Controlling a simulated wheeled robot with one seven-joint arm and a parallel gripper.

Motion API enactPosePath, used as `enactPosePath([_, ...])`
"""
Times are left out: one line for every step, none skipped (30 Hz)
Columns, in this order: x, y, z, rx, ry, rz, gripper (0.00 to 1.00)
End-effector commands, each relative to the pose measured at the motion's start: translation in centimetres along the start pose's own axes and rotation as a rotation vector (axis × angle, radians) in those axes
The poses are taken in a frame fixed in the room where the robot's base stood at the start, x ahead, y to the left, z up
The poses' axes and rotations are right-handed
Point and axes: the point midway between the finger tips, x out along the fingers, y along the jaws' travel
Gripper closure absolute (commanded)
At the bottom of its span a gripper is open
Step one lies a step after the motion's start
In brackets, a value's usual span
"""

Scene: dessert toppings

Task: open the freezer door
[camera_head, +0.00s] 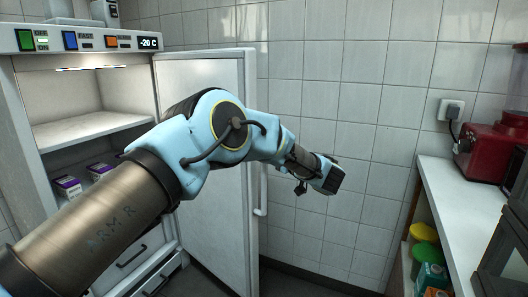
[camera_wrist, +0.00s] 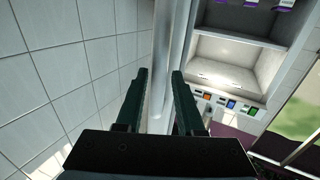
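The white freezer door (camera_head: 205,95) stands swung wide open to the right, showing the freezer's inside (camera_head: 75,100). Its pale vertical handle (camera_head: 261,195) is on the door's right side, partly behind my arm. In the wrist view, my gripper (camera_wrist: 160,72) has its two dark fingers apart. A pale upright bar and door edge (camera_wrist: 160,55) show in the gap between them. I cannot tell whether the fingers touch it. In the head view, the end of my arm is to the right of the door, and my fingertips are not clear there.
A control panel (camera_head: 88,40) with coloured switches and a -20 C display tops the freezer. Several purple-and-white boxes (camera_head: 68,186) stand inside. The tiled wall (camera_head: 365,110) is behind the door. A counter (camera_head: 450,215) with a red appliance (camera_head: 490,150) bounds the right.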

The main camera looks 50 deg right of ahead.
Motion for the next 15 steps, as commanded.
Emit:
enactPosePath([-1.2, 0.1, 0.1, 0.001, 0.0, 0.004, 0.63])
enactPosePath([-1.8, 0.1, 0.1, 0.0, 0.001, 0.005, 0.63])
enactPosePath([-2.6, 0.1, 0.1, 0.0, 0.001, 0.005, 0.63])
enactPosePath([-3.2, 0.1, 0.1, 0.0, 0.001, 0.004, 0.63])
enactPosePath([-3.8, 0.1, 0.1, 0.0, 0.001, 0.004, 0.63])
enactPosePath([-4.6, 0.1, 0.1, -0.001, 0.0, 0.005, 0.63])
enactPosePath([-5.2, 0.1, 0.1, -0.001, 0.0, 0.004, 0.63])
enactPosePath([-5.7, 0.1, 0.1, -0.001, 0.001, 0.004, 0.63])
enactPosePath([-6.3, 0.1, 0.1, -0.002, 0.001, 0.004, 0.63])
enactPosePath([-6.7, 0.1, 0.0, -0.002, 0.001, 0.004, 0.63])
enactPosePath([-7.1, 0.1, 0.0, -0.002, 0.001, 0.003, 0.63])
enactPosePath([-7.5, 0.1, 0.0, -0.001, 0.001, 0.002, 0.63])
enactPosePath([-7.8, 0.1, 0.0, -0.001, 0.001, 0.002, 0.63])
enactPosePath([-8.0, 0.1, 0.0, -0.001, 0.0, 0.002, 0.63])
enactPosePath([-8.2, 0.1, 0.0, 0.0, 0.0, 0.002, 0.63])
